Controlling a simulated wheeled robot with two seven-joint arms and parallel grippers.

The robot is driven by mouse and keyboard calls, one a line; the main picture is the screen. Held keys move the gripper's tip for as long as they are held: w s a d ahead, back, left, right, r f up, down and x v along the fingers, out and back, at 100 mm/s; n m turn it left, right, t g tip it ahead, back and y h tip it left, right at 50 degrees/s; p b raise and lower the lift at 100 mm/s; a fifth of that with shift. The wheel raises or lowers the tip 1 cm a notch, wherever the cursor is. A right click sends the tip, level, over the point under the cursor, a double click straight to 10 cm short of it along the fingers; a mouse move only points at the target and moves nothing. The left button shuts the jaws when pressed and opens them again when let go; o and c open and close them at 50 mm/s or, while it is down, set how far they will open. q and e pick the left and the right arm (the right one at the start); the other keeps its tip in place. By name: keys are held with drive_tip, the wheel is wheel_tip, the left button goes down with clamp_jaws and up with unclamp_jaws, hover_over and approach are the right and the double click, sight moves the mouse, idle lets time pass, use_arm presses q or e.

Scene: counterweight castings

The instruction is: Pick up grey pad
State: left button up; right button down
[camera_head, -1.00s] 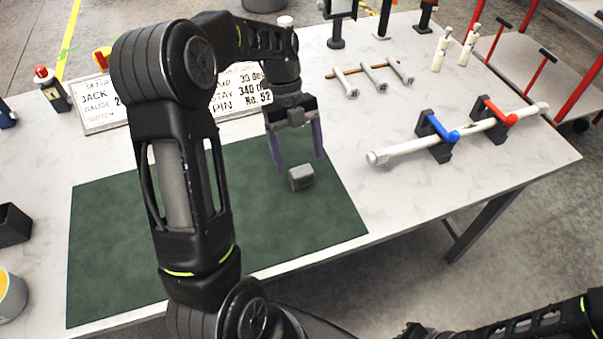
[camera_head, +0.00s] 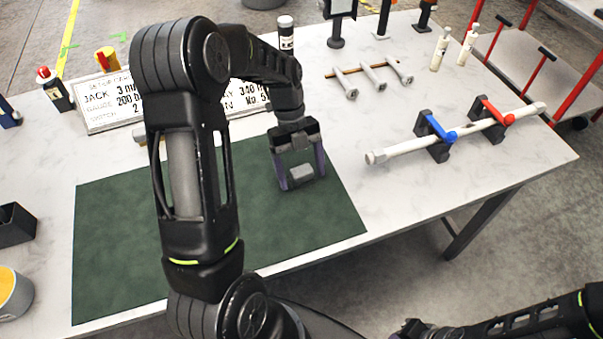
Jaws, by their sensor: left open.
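The grey pad (camera_head: 301,173) is a small grey block lying on the green mat (camera_head: 115,255), near the mat's right part. My left gripper (camera_head: 302,183) is over it, pointing down, with its two purple-grey fingers apart. One finger is on each side of the pad in the picture. I cannot tell whether the fingers touch it. My right arm shows at the lower right, but its gripper is out of view.
A white bar (camera_head: 392,152) rests in stands with blue and red clamps at the right. A sign (camera_head: 105,101) stands behind the mat, partly hidden by my arm. A black bin (camera_head: 14,225) is at the left edge. The mat's front is clear.

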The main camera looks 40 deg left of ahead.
use_arm(q)
drive_tip(key=shift+c, duration=0.6)
drive_tip(key=c, duration=1.4)
